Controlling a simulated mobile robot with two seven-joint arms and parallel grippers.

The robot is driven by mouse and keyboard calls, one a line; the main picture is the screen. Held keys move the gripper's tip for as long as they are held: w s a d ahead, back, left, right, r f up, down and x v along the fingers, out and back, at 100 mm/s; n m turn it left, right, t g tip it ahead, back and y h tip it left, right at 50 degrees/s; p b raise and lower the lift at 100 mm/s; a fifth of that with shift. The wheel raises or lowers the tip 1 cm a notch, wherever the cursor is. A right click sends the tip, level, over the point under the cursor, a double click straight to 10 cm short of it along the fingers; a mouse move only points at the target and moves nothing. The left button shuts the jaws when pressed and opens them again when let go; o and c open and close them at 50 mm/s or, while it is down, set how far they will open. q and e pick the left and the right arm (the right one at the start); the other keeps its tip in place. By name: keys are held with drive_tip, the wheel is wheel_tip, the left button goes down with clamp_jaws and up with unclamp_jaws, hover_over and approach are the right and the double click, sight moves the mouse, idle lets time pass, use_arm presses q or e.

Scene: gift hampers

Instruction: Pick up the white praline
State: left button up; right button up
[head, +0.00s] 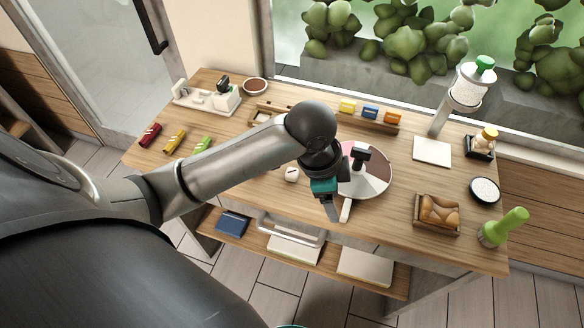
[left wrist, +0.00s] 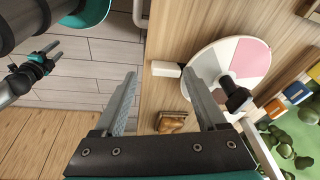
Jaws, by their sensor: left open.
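A small round white object (head: 291,174) sits on the table left of the turntable in the head view. It may be the white praline, but it is too small to be sure. The round turntable (head: 377,177) has white, pink and dark brown sectors and a dark post; it also shows in the left wrist view (left wrist: 223,58). A white block (head: 346,210) sticks out at its rim. My left gripper (head: 334,212) is open and empty by this rim. In the left wrist view the block (left wrist: 165,69) appears between its fingertips (left wrist: 160,76). My right gripper (left wrist: 45,55) shows small, its jaws unclear.
A bread basket (head: 437,212), a green bottle (head: 503,227) and a dark-rimmed white dish (head: 484,190) stand at the right. A rack of coloured boxes (head: 371,113) stands at the back. Red, yellow and green packs (head: 174,140) lie at the left.

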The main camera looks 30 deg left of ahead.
use_arm(q)
drive_tip(key=w+a+r+m+g+y, duration=0.1)
drive_tip(key=w+a+r+m, duration=0.1)
drive_tip(key=w+a+r, duration=0.3)
wheel_tip(320, 180, up, 4)
drive_tip(key=g+y, duration=0.1)
hover_over(295, 172)
drive_tip(key=shift+m, duration=0.3)
wheel_tip(295, 172, down, 10)
drive_tip(key=shift+w+r+b, duration=0.1)
drive_tip(key=shift+r+b, duration=0.1)
drive_tip(key=shift+b, duration=0.85)
wheel_tip(295, 172, down, 5)
drive_tip(key=shift+f+b, duration=0.1)
drive_tip(key=shift+b, duration=0.6)
drive_tip(key=c, duration=1)
